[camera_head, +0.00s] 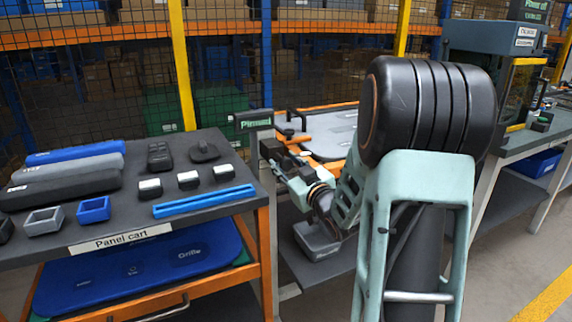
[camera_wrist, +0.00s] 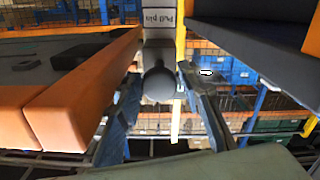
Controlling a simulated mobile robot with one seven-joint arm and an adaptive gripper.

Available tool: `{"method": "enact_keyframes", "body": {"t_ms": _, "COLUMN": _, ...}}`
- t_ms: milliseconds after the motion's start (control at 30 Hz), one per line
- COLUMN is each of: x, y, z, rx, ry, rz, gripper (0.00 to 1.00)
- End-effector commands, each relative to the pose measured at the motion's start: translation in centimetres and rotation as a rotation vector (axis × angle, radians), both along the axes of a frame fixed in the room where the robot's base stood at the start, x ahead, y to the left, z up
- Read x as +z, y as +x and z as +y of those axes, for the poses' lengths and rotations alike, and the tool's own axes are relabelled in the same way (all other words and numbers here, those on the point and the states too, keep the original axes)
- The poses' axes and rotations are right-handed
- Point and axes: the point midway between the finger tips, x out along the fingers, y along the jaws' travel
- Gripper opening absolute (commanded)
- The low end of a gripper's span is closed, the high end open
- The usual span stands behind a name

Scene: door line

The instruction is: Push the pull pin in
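The pull pin shows in the wrist view as a grey round knob (camera_wrist: 158,84) in front of a grey post marked "Pull pin" (camera_wrist: 157,20), its lettering upside down. My gripper (camera_wrist: 160,78) is open, with one finger at each side of the knob and apparently a narrow gap to each. In the head view my gripper (camera_head: 277,152) is small, at the end of my arm beside the post with a dark sign (camera_head: 254,123). The pin cannot be made out there. How far the knob stands out cannot be told.
The panel cart (camera_head: 120,229), with trays and blocks on top, stands at the left. An orange-edged fixture (camera_head: 325,137) lies behind my gripper and a bench (camera_head: 537,137) stands at the right. In the wrist view an orange bar (camera_wrist: 85,85) runs close to the left finger.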

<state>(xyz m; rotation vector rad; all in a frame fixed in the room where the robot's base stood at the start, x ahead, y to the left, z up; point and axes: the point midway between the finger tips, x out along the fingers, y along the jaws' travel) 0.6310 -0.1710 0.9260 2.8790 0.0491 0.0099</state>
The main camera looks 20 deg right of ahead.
Motion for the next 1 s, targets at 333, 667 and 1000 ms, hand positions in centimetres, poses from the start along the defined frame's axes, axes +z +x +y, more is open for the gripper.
{"method": "enact_keyframes", "body": {"t_ms": 333, "x": 0.0, "y": -2.9, "z": -0.2, "rx": -0.003, "ry": -0.001, "rz": 0.001, "gripper": 0.34}}
{"method": "enact_keyframes", "body": {"t_ms": 667, "x": 0.0, "y": -9.7, "z": -0.5, "rx": -0.003, "ry": 0.0, "rz": 0.001, "gripper": 0.34}}
{"method": "enact_keyframes", "body": {"t_ms": 1000, "x": 0.0, "y": -12.0, "z": -0.4, "rx": -0.001, "ry": 0.0, "rz": -0.001, "gripper": 0.34}}
